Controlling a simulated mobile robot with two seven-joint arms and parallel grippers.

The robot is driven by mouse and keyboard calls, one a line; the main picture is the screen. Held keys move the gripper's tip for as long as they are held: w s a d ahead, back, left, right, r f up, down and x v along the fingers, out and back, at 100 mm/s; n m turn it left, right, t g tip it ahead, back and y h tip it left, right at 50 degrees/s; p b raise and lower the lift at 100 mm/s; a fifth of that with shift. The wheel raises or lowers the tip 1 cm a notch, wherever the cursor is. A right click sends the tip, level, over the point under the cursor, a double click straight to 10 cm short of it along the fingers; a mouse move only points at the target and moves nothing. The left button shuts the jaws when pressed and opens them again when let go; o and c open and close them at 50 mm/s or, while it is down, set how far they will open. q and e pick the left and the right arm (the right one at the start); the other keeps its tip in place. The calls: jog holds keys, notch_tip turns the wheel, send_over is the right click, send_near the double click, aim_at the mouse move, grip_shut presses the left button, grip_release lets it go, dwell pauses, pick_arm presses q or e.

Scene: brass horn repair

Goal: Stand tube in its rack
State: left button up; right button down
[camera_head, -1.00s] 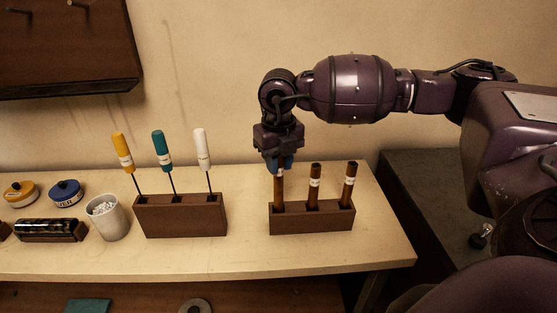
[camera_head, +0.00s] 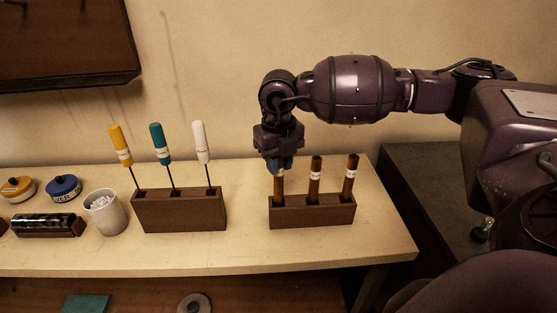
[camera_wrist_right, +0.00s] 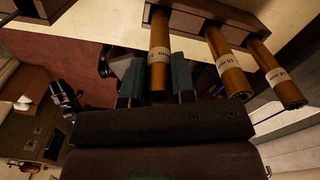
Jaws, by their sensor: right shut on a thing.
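A brown tube (camera_head: 279,187) with a pale label stands in the leftmost hole of the dark wooden rack (camera_head: 312,216). My right gripper (camera_head: 279,167) is above the rack and shut on the top of this tube. In the right wrist view the tube (camera_wrist_right: 160,50) sits between the two fingers of the gripper (camera_wrist_right: 158,82), and its lower end goes into the rack (camera_wrist_right: 215,12). Two more labelled brown tubes, the middle one (camera_head: 315,180) and the right one (camera_head: 350,178), stand in the other holes, leaning slightly. My left gripper is not in view.
A second wooden block (camera_head: 180,213) holds yellow, teal and white-handled tools. A white cup (camera_head: 106,214), a blue-lidded tin (camera_head: 63,188), a yellow tin (camera_head: 18,190) and a dark patterned block (camera_head: 48,225) stand further left. The bench front (camera_head: 250,255) is clear.

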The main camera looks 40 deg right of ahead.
jog(key=shift+f, duration=0.6)
jog(key=c, duration=0.9)
grip_release()
jog(key=shift+o, duration=0.2)
notch_tip(320, 180, up, 11)
jog(key=shift+f, duration=0.15)
